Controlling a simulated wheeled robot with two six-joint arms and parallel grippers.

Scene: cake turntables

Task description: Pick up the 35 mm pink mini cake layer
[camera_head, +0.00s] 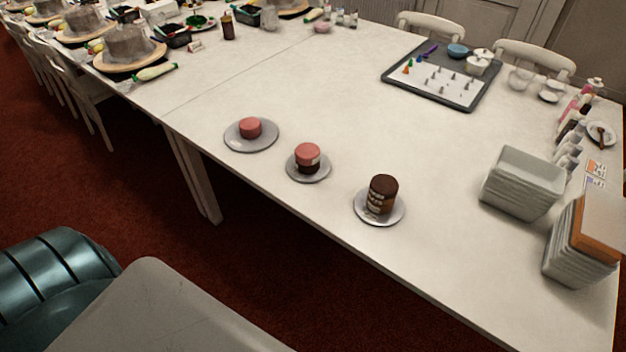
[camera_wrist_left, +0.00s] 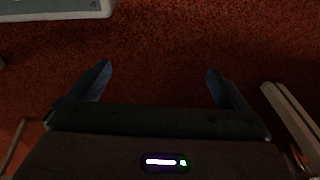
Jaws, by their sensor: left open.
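In the head view a small pink cake layer (camera_head: 250,127) sits alone on a round grey plate (camera_head: 237,146) at the left of three plates near the table's front edge. A second pink layer (camera_head: 307,151) is stacked on a dark brown layer (camera_head: 309,167) on the middle plate (camera_head: 308,178). I cannot tell which pink layer is 35 mm. My left gripper (camera_wrist_left: 160,82) shows only in the left wrist view, with its two fingers apart and nothing between them, above the red carpet. No cake shows in that view. My right gripper is in neither view.
A tall dark brown cake (camera_head: 382,191) stands on the right plate (camera_head: 379,218). Grey containers (camera_head: 522,184) stand at the table's right, and a dark tray (camera_head: 470,101) with piping nozzles lies at the back. The white table (camera_head: 400,140) is clear between them.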

